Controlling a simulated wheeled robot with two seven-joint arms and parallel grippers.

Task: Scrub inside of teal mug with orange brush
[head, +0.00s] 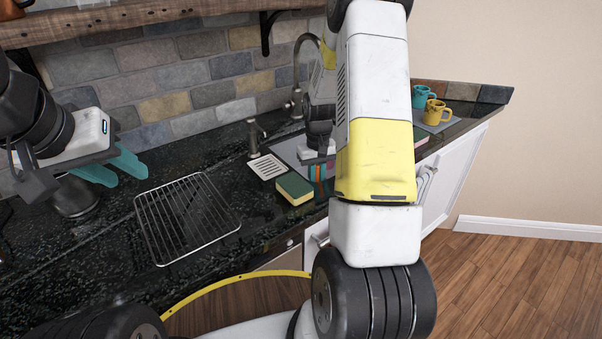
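The teal mug (420,97) stands on a grey mat (441,124) at the far right end of the counter, behind an orange-yellow mug (435,113). My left gripper (122,172) is at the left, above the dark counter. Its two teal fingers are apart with nothing between them. My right gripper (318,168) points down near the sink, partly hidden by my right arm. Narrow orange and teal strips show at its fingertips. I cannot tell whether the orange is the brush or how the fingers hold it. No orange brush shows clearly elsewhere.
A wire rack (186,217) lies on the counter at front left. A green and yellow sponge (295,188) lies by a white slotted dish (267,167). A tap (298,85) and dispenser (255,137) stand behind. A wooden shelf (150,22) hangs above.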

